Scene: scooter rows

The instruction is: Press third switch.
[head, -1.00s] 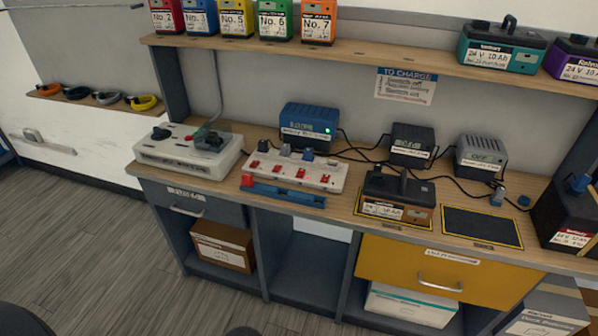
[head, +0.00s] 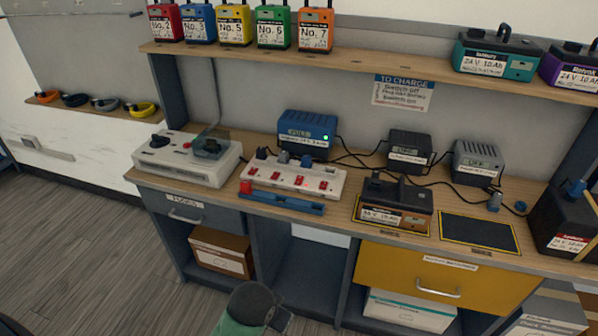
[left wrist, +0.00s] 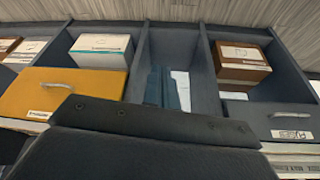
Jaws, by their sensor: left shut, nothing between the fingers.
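A white switch strip (head: 295,176) lies on the workbench with a row of red switches along its front. The third switch from the left (head: 301,182) shows red; whether it is pressed is too small to tell. Plugs stand along the strip's back edge. My left gripper (left wrist: 162,88) shows in the left wrist view as two dark blue fingers close together, shut and empty, in front of the open middle bay. In the head view part of my left arm (head: 250,303) is at the bottom, below the bench front and well short of the strip. My right gripper is out of view.
A blue bar (head: 283,198) with a red end lies before the strip. A white device (head: 185,158) stands left, a blue charger (head: 306,134) behind, and a battery (head: 394,200) right. Cables run behind. A shelf (head: 370,69) with batteries overhangs the back.

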